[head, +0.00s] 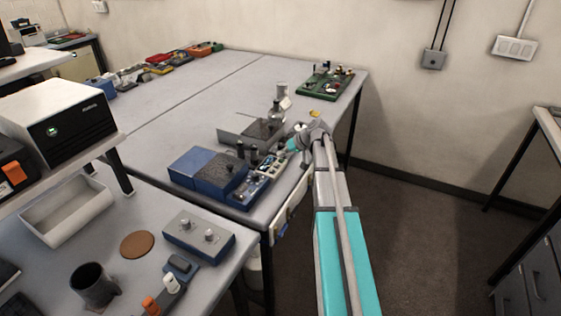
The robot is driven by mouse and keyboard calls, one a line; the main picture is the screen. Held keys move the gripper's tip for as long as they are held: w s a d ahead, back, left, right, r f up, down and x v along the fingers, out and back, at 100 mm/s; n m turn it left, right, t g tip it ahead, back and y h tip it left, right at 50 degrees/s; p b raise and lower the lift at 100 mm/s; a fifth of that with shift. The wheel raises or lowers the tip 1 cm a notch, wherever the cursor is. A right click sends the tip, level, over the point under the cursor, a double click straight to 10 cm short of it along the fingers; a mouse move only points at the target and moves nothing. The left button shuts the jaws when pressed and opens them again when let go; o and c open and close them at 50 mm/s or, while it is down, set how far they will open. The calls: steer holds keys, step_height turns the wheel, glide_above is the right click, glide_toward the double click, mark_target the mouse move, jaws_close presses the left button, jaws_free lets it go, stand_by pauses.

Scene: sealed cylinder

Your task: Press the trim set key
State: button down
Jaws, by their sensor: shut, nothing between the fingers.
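A blue device with a small key panel (250,188) stands near the right front corner of the far table. Its large blue box (208,170) lies to the left of the panel. Small light and dark keys or knobs show on the panel, but they are too small to tell which is the trim set key. My gripper (284,156) is shut and empty, pointing down close to the panel's right end. I cannot tell whether its tips touch anything. My wrist and arm come in from the lower right and hide part of the table edge.
A grey plate with a glass-like flask (276,112) stands just behind the panel. A green circuit board (325,83) lies at the far right corner. The near table holds a grey box with two knobs (198,236), a dark mug (94,285) and a brown coaster (137,244).

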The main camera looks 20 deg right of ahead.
mark_target(282, 160)
steer(key=shift+f, duration=0.2)
steer(key=shift+f+b, duration=0.25)
steer(key=shift+b, duration=0.2)
steer(key=shift+f+b, duration=0.3)
steer(key=shift+b, duration=0.05)
stand_by(0.8)
steer(key=shift+r, duration=0.15)
steer(key=shift+r+p, duration=0.65)
steer(key=shift+p, duration=0.2)
steer(key=shift+r, duration=0.1)
steer(key=shift+r+p, duration=2.4)
steer(key=shift+p, duration=0.1)
steer(key=shift+a, duration=0.1)
